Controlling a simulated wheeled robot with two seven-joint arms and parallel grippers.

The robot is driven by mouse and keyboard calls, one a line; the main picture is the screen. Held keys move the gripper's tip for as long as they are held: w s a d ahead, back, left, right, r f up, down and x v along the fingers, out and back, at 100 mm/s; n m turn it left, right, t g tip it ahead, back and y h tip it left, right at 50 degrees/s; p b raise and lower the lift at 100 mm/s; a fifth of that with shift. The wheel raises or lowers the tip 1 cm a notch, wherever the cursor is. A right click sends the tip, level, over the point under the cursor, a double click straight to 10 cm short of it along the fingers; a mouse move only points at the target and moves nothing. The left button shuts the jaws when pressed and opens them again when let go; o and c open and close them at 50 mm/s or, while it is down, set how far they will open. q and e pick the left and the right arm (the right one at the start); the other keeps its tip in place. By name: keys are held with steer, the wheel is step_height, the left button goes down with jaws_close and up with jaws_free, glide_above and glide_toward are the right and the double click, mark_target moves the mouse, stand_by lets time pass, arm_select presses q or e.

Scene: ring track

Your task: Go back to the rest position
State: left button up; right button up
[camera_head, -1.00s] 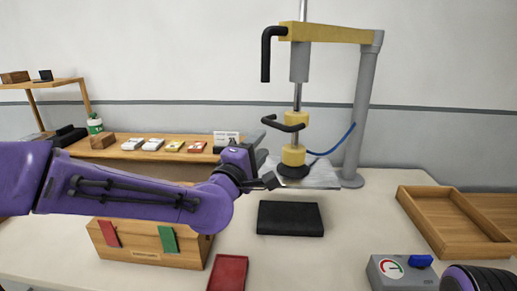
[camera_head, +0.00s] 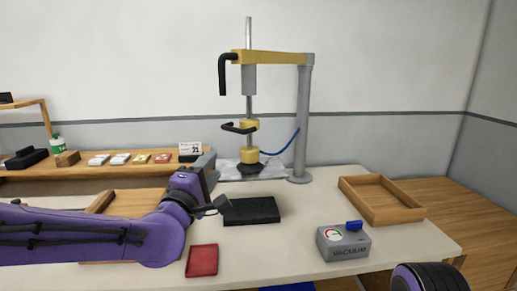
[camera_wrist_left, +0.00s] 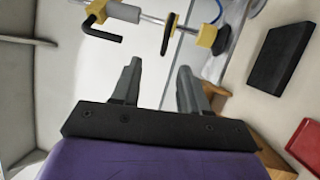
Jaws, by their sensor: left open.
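My left arm reaches in from the left in the head view. Its gripper (camera_head: 214,186) is open and empty, just left of a black pad (camera_head: 250,210) on the table. In the left wrist view the open jaws (camera_wrist_left: 158,72) have nothing between them. The black pad (camera_wrist_left: 281,57) lies to their right there. The purple and black part at the bottom right of the head view looks like my right arm; its gripper is out of view.
A yellow and grey press stand (camera_head: 304,120) rises behind the pad. A red tray (camera_head: 202,260), a grey vacuum box (camera_head: 343,243) and an empty wooden tray (camera_head: 409,215) sit on the table. A wooden shelf (camera_head: 105,178) holds several small items.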

arm_select(q)
steer(key=s+a+f+m+g+y, duration=0.2)
steer(key=s+a+f, duration=0.15)
steer(key=f, duration=0.75)
steer(key=s+a+f+m+g+y, duration=0.2)
steer(key=a+f+g, duration=0.15)
steer(key=f, duration=0.75)
steer(key=s+a+f+m+g+y, duration=0.2)
steer(key=a+f, duration=0.2)
steer(key=f, duration=0.7)
steer(key=s+a+f+m+g+y, duration=0.1)
steer(key=s+a+f+g, duration=0.1)
steer(key=s+f, duration=0.5)
steer(key=s+a+f+g+y, duration=0.1)
steer(key=s+a+f+g, duration=0.2)
steer(key=s+f, duration=0.4)
steer(key=s+a+f+m+g+y, duration=0.1)
steer(key=s+a+f+g, duration=0.2)
steer(key=s+f, duration=0.4)
steer(key=s, duration=0.9)
steer(key=shift+s+f+m, duration=0.15)
steer(key=shift+f+m, duration=0.15)
steer(key=shift+f, duration=0.05)
steer(key=shift+g, duration=0.25)
